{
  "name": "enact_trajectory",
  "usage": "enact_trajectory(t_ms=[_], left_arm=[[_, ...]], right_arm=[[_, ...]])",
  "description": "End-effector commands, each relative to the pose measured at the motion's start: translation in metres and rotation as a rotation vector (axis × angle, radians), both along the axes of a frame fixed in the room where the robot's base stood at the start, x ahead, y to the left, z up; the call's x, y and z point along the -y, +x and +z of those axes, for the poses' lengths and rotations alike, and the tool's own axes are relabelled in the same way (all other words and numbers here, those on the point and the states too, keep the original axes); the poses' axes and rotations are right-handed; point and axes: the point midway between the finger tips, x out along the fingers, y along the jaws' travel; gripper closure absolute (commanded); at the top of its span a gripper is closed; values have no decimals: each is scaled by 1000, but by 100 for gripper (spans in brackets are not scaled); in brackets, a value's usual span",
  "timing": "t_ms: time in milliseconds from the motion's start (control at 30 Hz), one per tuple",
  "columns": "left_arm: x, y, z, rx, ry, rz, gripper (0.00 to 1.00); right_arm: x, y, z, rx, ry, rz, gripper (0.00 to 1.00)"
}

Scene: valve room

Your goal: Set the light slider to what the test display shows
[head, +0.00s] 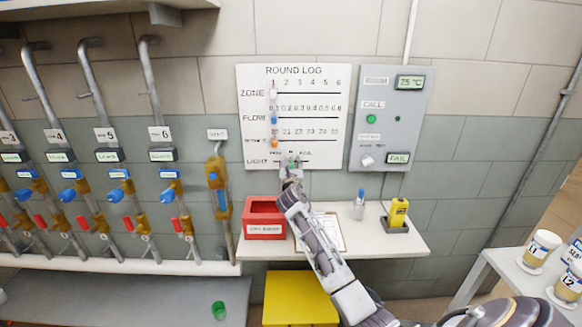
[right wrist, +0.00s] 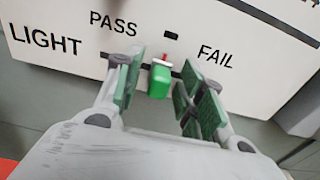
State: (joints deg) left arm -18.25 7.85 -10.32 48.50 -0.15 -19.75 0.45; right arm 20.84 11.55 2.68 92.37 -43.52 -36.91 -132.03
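The test display (head: 398,158) on the grey panel reads FAIL. The light slider (right wrist: 160,80) is a green knob with a red pointer on the LIGHT row of the ROUND LOG board (head: 252,100). In the right wrist view, its pointer stands near the dash between PASS and FAIL. My right gripper (head: 290,165) is at the LIGHT row. In the right wrist view its fingers (right wrist: 163,90) are open, one on each side of the green knob, with gaps visible. The gripper partly hides the knob in the head view. My left gripper is not in view.
A shelf (head: 408,248) below the board holds a red box (head: 264,218), a clipboard (head: 330,232), a small bottle (head: 359,207) and a yellow device (head: 398,212). Other sliders sit higher on the board. Pipes with valves fill the left side.

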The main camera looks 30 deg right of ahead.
Motion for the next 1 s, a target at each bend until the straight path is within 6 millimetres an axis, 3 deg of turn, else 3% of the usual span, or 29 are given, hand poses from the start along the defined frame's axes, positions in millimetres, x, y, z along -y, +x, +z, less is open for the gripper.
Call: enact_trajectory(t_ms=[167,467,767,1000], left_arm=[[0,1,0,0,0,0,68],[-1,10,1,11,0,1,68],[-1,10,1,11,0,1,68],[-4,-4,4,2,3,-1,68]], right_arm=[[0,0,0,0,0,0,61],[0,0,0,0,0,0,99],[1,0,1,1,-1,-1,100],[8,-4,3,1,-2,-3,100]])
